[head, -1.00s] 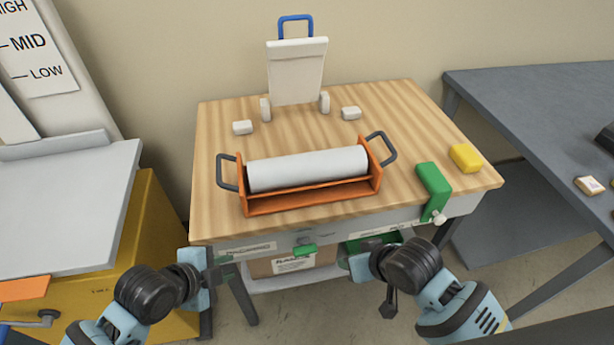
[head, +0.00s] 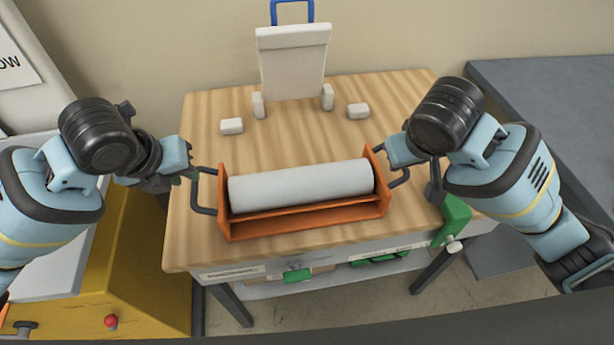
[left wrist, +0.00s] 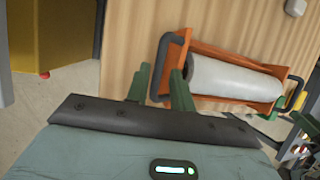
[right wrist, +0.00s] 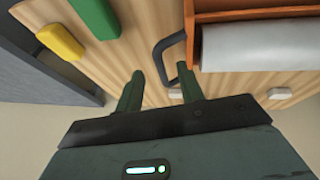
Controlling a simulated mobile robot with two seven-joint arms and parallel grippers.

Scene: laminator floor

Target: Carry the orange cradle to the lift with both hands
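The orange cradle (head: 303,221) sits on the wooden table with a white roll (head: 300,187) lying in it. It has a dark handle at each end. My left gripper (head: 190,174) is at the left handle (head: 203,192); in the left wrist view its green fingers (left wrist: 161,88) are apart, with the handle between or just beyond them. My right gripper (head: 398,172) is beside the right handle; in the right wrist view its fingers (right wrist: 160,88) are apart, with the handle (right wrist: 163,62) just ahead. The lift's yellow body (head: 140,270) stands at left, partly hidden by my left arm.
The wooden table (head: 200,250) also bears a white stand (head: 293,60) with a blue handle, small white blocks and a green clamp (head: 455,215). A yellow block (right wrist: 58,42) shows in the right wrist view. A dark grey table (head: 545,90) stands at right.

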